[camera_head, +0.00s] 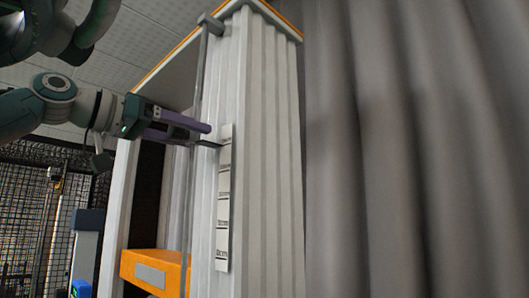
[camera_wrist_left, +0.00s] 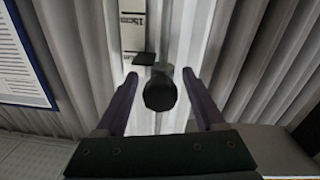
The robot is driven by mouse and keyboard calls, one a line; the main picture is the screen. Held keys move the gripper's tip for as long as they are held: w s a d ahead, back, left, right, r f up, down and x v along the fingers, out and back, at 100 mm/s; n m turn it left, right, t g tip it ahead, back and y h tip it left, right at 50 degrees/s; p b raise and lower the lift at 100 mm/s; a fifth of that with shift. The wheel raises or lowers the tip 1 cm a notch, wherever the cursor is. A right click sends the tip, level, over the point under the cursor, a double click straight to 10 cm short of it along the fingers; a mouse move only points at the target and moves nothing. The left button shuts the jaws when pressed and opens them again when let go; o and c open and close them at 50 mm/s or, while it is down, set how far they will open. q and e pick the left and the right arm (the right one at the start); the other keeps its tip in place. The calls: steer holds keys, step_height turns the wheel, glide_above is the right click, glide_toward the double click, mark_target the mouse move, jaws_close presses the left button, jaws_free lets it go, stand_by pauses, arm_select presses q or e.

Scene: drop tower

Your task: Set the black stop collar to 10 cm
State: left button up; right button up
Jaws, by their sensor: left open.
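The black stop collar (camera_wrist_left: 160,92) shows in the left wrist view as a dark round knob with a flat black pointer (camera_wrist_left: 145,58) beside it. The pointer lies at the scale strip (camera_wrist_left: 132,32), near a label that reads 15cm. In the head view a thin dark pointer (camera_head: 208,144) reaches the upper part of the scale strip (camera_head: 223,205); the collar body is mostly hidden by my fingers. My left gripper (camera_head: 200,134) is open, with its purple fingers on either side of the collar. I cannot tell whether they touch it. My right gripper is not in view.
A thin grey vertical rod (camera_head: 202,75) runs in front of the white ribbed tower (camera_head: 262,130). An orange block (camera_head: 152,268) with a grey plate sits low in the tower. A grey curtain-like surface (camera_head: 410,150) fills the right. A wire mesh fence (camera_head: 35,210) stands at left.

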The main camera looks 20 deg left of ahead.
arm_select(q)
steer(key=shift+w, duration=0.15)
steer(key=shift+d, duration=0.1)
jaws_close()
stand_by(0.4)
stand_by(0.9)
